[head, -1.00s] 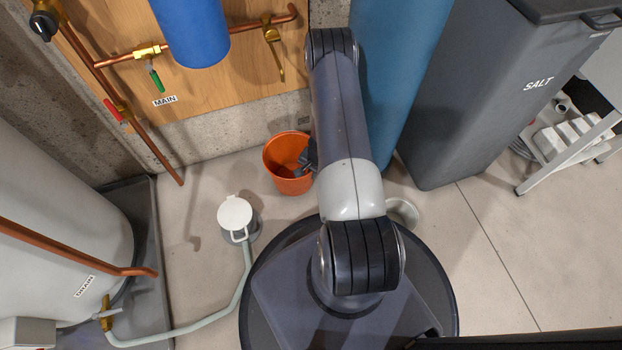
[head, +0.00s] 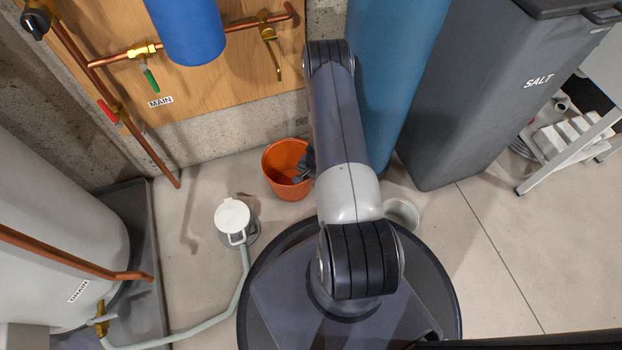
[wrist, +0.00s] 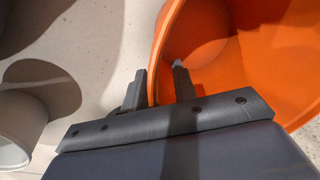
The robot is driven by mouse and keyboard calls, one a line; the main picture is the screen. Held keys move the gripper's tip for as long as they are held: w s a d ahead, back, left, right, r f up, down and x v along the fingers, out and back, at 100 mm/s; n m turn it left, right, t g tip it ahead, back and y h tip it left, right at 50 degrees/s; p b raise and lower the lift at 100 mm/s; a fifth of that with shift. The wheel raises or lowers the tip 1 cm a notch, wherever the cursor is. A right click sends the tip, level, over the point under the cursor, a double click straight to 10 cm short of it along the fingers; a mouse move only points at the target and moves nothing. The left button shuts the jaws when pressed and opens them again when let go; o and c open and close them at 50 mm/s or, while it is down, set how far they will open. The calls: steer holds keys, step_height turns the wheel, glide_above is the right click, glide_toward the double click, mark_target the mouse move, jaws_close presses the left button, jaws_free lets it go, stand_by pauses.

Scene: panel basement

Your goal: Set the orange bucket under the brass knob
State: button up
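The orange bucket (head: 273,166) stands upright on the floor near the wall. The likely brass knob is the brass valve (head: 267,33) at the right end of the copper pipe, with a brass handle hanging from it; the bucket is below and slightly right of it in the head view. My gripper (head: 303,165) is at the bucket's right rim. In the wrist view, the fingers of my gripper (wrist: 160,82) straddle the bucket wall (wrist: 205,45), one inside and one outside. A gap shows between them, so they look open. Contact with the wall is unclear.
A white-capped floor drain (head: 233,217) with a hose is left of the bucket. A blue cylinder (head: 390,90) and a grey salt bin (head: 480,100) stand to the right. A pale cup-like container (head: 403,213) is beside my base. Floor between bucket and tank (head: 50,215) is partly clear.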

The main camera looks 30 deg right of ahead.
step_height(320, 180, up, 12)
steer(key=s+p, duration=0.1)
steer(key=p, duration=0.3)
steer(key=shift+s+d+p, duration=0.35)
steer(key=shift+d, duration=0.1)
steer(key=shift+o, duration=0.4)
stand_by(1.9)
